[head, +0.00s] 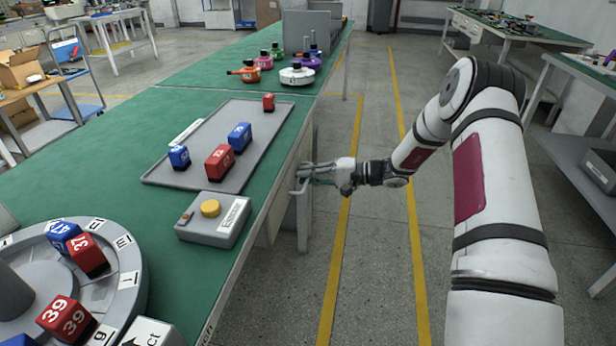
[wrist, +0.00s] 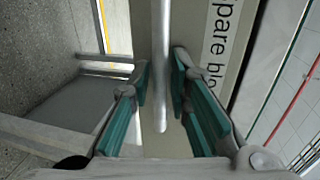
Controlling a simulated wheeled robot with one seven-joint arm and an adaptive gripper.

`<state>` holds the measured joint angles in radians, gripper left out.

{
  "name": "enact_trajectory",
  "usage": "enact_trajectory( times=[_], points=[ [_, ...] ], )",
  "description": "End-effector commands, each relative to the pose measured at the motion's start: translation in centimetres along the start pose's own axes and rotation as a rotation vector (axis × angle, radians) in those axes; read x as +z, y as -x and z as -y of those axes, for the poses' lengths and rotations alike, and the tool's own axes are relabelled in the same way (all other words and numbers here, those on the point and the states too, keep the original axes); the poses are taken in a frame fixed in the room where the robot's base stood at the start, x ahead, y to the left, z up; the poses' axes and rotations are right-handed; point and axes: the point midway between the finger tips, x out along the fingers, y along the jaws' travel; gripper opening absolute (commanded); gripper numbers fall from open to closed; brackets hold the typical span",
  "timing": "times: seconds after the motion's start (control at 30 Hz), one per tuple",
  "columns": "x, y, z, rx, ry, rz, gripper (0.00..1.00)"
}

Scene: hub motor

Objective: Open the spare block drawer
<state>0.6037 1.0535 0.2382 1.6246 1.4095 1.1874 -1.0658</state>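The drawer front (wrist: 190,30) fills the middle of the wrist view, with a white label (wrist: 222,45) partly reading "spare blo". A grey bar handle (wrist: 160,70) stands out from it. My gripper (wrist: 161,85) is open, with its teal finger pads on either side of the handle. Narrow gaps show between pads and bar, so contact is not clear. In the head view my gripper (head: 304,172) is at the right side of the green-topped bench, below the top's edge. It hides most of the handle there, and I cannot tell whether the drawer is fully shut.
The green bench (head: 130,170) carries a grey tray (head: 162,178) with several numbered blocks, a button box (head: 214,222) and a round turntable (head: 130,285). The floor right of the bench, with yellow lines (head: 340,240), is clear.

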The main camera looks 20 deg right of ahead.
Motion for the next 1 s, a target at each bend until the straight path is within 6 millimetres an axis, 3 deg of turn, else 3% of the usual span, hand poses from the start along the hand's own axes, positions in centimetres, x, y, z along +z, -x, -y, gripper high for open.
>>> enact_trajectory(
  times=[0.07, 0.37, 0.53, 0.77, 1.0],
  points=[
    [0.0, 0.0, 0.0, 0.000, 0.000, 0.000, 0.00],
    [0.0, 0.1, -0.1, 0.000, 0.000, 0.000, 0.00],
    [-0.1, 1.3, -0.3, 0.000, -0.001, -0.002, 0.00],
    [-0.1, 5.6, -1.2, 0.001, -0.001, -0.006, 0.00],
    [-0.1, 11.9, -2.6, 0.001, -0.001, -0.006, 0.00]
  ],
)
